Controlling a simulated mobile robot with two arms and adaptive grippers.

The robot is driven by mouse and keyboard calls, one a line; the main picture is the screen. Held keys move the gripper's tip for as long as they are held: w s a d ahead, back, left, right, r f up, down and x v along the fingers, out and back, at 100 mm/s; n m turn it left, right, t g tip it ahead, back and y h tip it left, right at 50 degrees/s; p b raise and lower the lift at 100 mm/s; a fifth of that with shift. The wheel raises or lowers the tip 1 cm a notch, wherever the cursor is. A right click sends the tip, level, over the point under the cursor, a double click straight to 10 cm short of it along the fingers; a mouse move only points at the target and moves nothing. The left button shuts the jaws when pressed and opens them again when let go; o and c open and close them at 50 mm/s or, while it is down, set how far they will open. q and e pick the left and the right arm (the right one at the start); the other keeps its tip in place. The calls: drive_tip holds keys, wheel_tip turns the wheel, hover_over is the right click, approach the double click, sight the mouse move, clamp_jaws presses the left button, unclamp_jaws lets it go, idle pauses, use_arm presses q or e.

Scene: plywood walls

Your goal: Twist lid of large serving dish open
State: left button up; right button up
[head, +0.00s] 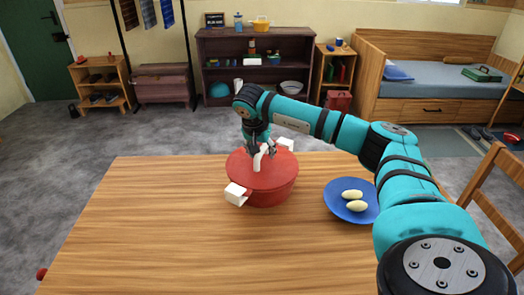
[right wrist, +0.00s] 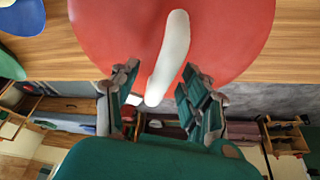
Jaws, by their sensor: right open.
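The large red serving dish (head: 272,197) stands on the wooden table with its round red lid (head: 240,172) on top. White blocks stick out at its sides as handles. A slim white handle (head: 257,163) rises from the lid, and it also shows in the right wrist view (right wrist: 172,50). My right gripper (head: 263,150) is above the lid at this handle. In the right wrist view its two fingers (right wrist: 158,82) are open, one on each side of the handle's lower end in the picture, with gaps visible. My left gripper is out of view.
A blue plate (head: 337,208) with two pale egg-shaped items (head: 354,200) lies right of the dish, close to my right arm. The table (head: 140,230) is clear on the left and in front. A wooden chair (head: 496,205) stands at the right edge.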

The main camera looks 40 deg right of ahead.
drive_tip(key=shift+f, duration=0.15)
clamp_jaws()
idle(0.4)
drive_tip(key=shift+d, duration=0.1)
drive_tip(key=shift+n+t+p, duration=0.3)
drive_tip(key=shift+n+p, duration=0.2)
drive_tip(key=shift+n, duration=0.5)
drive_tip(key=shift+n+y, duration=0.4)
